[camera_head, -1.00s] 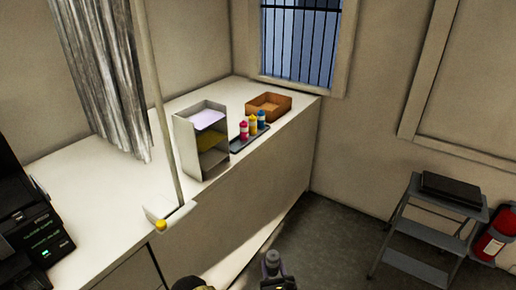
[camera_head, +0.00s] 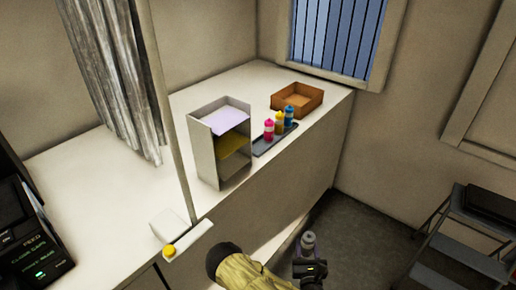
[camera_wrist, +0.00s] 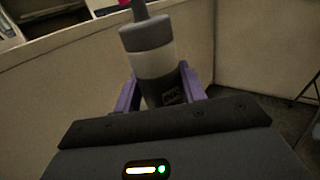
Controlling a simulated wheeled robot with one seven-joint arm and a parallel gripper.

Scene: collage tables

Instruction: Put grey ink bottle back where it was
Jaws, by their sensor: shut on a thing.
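The grey ink bottle (camera_wrist: 153,62) is upright between the purple fingers of my gripper (camera_wrist: 160,92) in the wrist view. It has a dark grey cap, a pale band and a dark lower label. In the head view the grey bottle (camera_head: 308,241) shows at the lower middle, held by my gripper (camera_head: 309,268) in front of the counter, apart from it. A dark tray (camera_head: 262,148) on the counter holds a magenta bottle (camera_head: 268,130), a yellow bottle (camera_head: 279,123) and a blue bottle (camera_head: 289,115) in a row. The tray's near left end is bare.
A grey shelf unit (camera_head: 205,155) with paper stands left of the tray. A brown box (camera_head: 298,98) lies behind it. A pole and curtain (camera_head: 115,80) are at left. A step stool (camera_head: 455,240) stands at right.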

